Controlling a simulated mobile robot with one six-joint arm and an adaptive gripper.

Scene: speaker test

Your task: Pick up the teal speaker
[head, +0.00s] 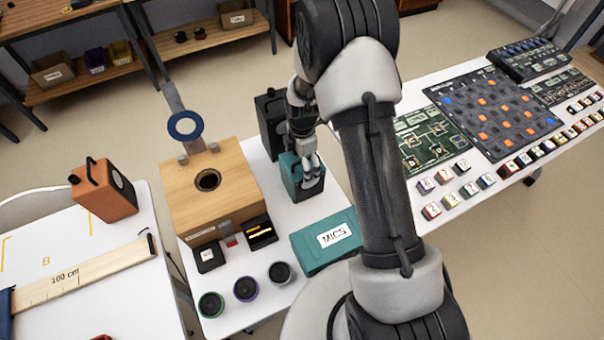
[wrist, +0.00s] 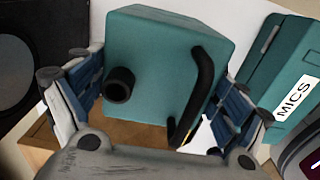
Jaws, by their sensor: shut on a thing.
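The teal speaker (head: 289,174) is a small box at the middle of the white table, in front of a black speaker. In the wrist view the teal speaker (wrist: 165,50) fills the middle, with a black handle and a round black stub on its near face. My gripper (head: 309,172) comes down from above and is shut on the teal speaker. In the wrist view its blue-padded fingers lie on the left and right sides of the box. I cannot tell whether the speaker's underside touches the table.
The black speaker (head: 270,122) stands close behind. A teal MICS case (head: 318,241) lies in front. A wooden box (head: 205,200) with a round hole stands left. An orange speaker (head: 103,190) is on the left table. Circuit boards (head: 492,112) and small blocks cover the right side.

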